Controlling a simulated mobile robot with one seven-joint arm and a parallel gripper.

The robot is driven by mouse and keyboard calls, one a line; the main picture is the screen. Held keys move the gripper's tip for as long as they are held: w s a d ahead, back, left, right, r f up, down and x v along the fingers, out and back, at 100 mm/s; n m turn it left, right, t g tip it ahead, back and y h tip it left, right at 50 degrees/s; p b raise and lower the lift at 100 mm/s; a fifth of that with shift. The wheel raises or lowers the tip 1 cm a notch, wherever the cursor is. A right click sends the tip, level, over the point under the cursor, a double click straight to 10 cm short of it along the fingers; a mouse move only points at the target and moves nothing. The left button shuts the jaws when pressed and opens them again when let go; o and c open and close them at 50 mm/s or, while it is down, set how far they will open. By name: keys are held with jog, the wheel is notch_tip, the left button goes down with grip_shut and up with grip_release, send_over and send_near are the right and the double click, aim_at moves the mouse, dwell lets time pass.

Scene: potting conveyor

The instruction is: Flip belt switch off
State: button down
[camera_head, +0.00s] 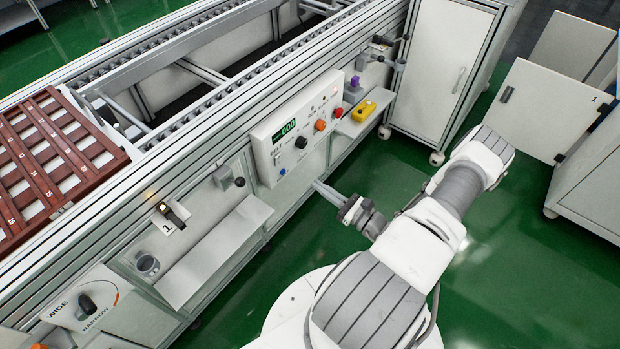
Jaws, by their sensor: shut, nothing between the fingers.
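My gripper (318,186) is shut and empty. It points left at the conveyor's side, just below the right part of the white control panel (297,127); I cannot tell whether it touches anything. The panel has a green display (284,130) reading 000, a black knob (301,142), orange buttons (320,125) and a blue button (282,172). Left of it, a dark switch (175,211) sits on a plate labelled 1, with a small warm light above it. A rotary knob (87,303) marked WIDE and NARROW is at lower left. I cannot tell which control is the belt switch.
A grey shelf (215,250) juts from the conveyor below the labelled switch. A yellow box (363,111) and a purple object (354,84) are right of the panel. A brown slotted tray (60,150) lies on the conveyor. White cabinets (440,70) stand behind; green floor (400,165) is clear between.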

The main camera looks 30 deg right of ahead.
aim_at(279, 157)
jog(key=b+x, duration=0.2)
jog(key=x, duration=0.9)
jog(key=shift+w+a, duration=0.1)
jog(key=shift+w+a+r, duration=0.1)
jog(key=shift+w+a, duration=0.1)
jog(key=shift+w, duration=0.35)
jog(key=shift+w+a+r, duration=0.1)
jog(key=shift+w+r, duration=0.1)
jog(key=shift+f, duration=0.1)
